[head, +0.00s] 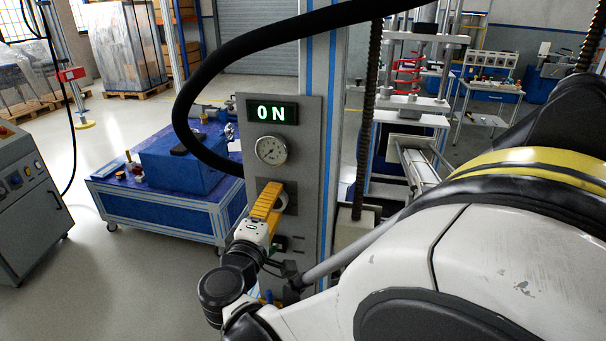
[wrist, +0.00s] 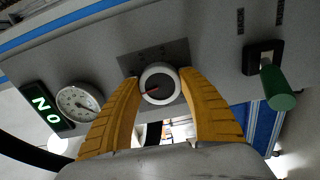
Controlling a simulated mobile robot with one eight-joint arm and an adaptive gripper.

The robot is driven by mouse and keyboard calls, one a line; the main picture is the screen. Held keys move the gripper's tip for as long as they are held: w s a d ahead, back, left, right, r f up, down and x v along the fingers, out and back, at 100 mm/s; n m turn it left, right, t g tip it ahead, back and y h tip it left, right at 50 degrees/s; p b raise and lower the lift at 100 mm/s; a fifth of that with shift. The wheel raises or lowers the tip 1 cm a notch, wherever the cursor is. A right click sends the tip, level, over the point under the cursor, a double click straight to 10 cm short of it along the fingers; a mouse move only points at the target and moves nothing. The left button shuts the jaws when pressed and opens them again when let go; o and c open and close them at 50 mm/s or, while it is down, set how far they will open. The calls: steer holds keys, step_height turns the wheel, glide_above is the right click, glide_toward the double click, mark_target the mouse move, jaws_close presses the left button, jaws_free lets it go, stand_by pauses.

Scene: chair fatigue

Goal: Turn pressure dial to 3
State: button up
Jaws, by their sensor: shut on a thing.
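The pressure dial (wrist: 160,83) is a round knob with a white rim and dark centre on a grey plate. A red pointer line on it points to the left in the wrist view. Small marks on the plate above it are too small to read. My gripper (wrist: 160,88) has its yellow fingers shut on the dial, one on each side. In the head view my gripper (head: 274,198) reaches the panel below the gauge, and its fingers hide most of the dial.
The grey panel (head: 310,170) carries a lit green "ON" display (head: 272,112) and a round white gauge (head: 270,150) above the dial. A green-handled lever (wrist: 277,88) sticks out near the dial. A black hose (head: 215,70) arches beside the panel. A blue workbench (head: 165,210) stands behind.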

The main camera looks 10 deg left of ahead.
steer(key=shift+n, duration=0.3)
steer(key=o, duration=1.2)
steer(key=shift+s, duration=0.1)
steer(key=s, duration=1.1)
steer(key=shift+s+a, duration=0.4)
